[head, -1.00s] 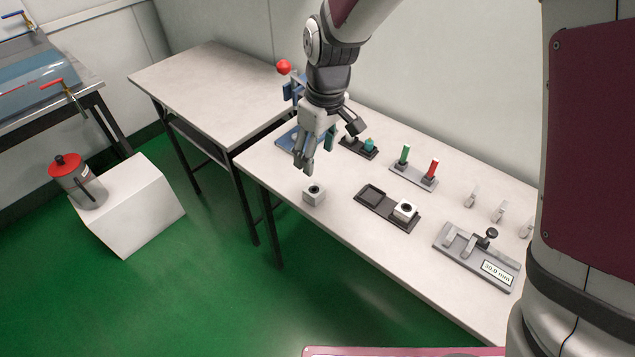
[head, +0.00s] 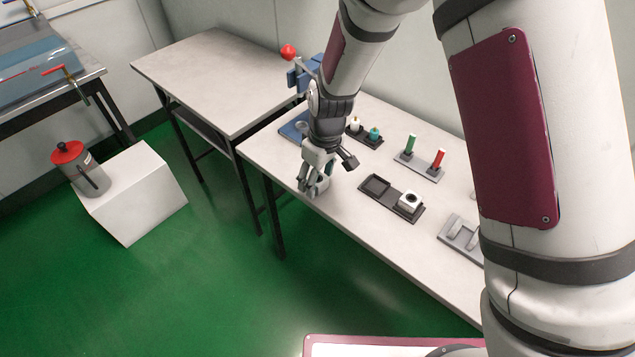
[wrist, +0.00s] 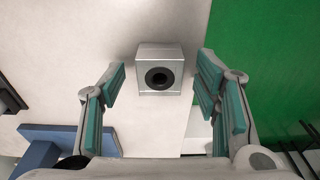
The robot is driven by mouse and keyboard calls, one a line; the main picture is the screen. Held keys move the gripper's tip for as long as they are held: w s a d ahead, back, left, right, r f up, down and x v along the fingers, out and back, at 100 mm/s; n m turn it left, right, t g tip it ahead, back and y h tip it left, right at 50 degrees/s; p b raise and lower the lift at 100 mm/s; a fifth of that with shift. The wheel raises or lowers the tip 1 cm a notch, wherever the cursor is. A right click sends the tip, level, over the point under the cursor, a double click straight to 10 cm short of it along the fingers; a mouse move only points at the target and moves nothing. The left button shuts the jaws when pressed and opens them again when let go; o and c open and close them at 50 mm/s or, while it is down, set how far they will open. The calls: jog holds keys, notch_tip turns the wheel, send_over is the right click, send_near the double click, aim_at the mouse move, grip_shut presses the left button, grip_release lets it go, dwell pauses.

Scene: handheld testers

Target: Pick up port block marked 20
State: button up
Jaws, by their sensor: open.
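A small silver-white block with a dark round hole (wrist: 160,68) sits on the white table (wrist: 145,22) in the wrist view. No number is legible on it. My gripper (head: 311,185) is open, its teal-padded fingers apart to the left and right of the block in the wrist view. I see no finger touching it. In the head view my fingers partly hide this block (head: 323,186) near the table's front edge. A second white block with a dark hole (head: 410,201) sits in the right part of a dark two-place tray (head: 391,207).
The tray's left place is empty. Behind stand a holder with green and red pins (head: 418,170) and a dark stand with white and teal knobs (head: 366,137). A blue device with a red ball (head: 300,78) is at the back left. The table edge is close.

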jog(key=shift+f, duration=0.15)
jog(key=c, duration=1.3)
